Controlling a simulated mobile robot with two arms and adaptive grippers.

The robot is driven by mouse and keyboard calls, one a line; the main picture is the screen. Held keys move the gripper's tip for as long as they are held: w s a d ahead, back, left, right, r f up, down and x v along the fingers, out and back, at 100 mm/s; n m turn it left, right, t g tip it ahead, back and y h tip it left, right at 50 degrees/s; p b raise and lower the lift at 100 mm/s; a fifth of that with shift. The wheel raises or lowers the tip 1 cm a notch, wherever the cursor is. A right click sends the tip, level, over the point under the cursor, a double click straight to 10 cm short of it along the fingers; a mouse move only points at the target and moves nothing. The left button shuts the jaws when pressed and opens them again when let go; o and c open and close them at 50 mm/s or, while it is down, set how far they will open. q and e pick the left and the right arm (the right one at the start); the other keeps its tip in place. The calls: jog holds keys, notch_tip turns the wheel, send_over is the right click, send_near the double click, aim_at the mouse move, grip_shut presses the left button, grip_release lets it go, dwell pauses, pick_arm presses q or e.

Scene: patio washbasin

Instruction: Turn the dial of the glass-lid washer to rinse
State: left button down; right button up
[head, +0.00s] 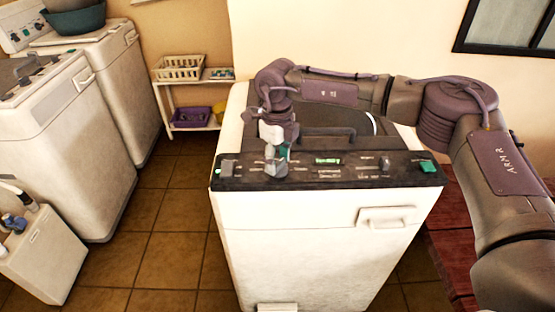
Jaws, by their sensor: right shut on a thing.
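My right gripper (277,168) points down onto the left part of the panel and is shut on a dial there. The gripper covers most of that dial, so its pointer does not show. The panel's small lettering is too small to read. My left gripper is not in view.
Another small knob (385,163) and a green button (428,167) sit on the right of the panel. Two more white washers (60,150) stand at left. A small shelf (193,101) holds baskets. A red wooden bench (450,252) is at right. Tiled floor (170,250) lies open between the machines.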

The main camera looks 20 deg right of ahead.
aim_at(278, 163)
jog(key=n+b, duration=0.2)
jog(key=n, duration=0.2)
jog(key=shift+f, duration=0.1)
jog(key=n+b, duration=0.1)
jog(key=n, duration=0.2)
jog(key=shift+n+b, duration=0.3)
jog(key=shift+b, duration=0.1)
jog(key=n+b, duration=0.1)
jog(key=n, duration=0.2)
jog(key=shift+s+a+n, duration=0.1)
jog(key=shift+s+n, duration=0.05)
jog(key=shift+n, duration=0.15)
jog(key=shift+r+n+b, duration=0.2)
jog(key=shift+n+b, duration=0.2)
jog(key=shift+n, duration=1.4)
jog(key=o, duration=1.2)
jog(key=shift+c, duration=0.2)
notch_tip(278, 163, up, 12)
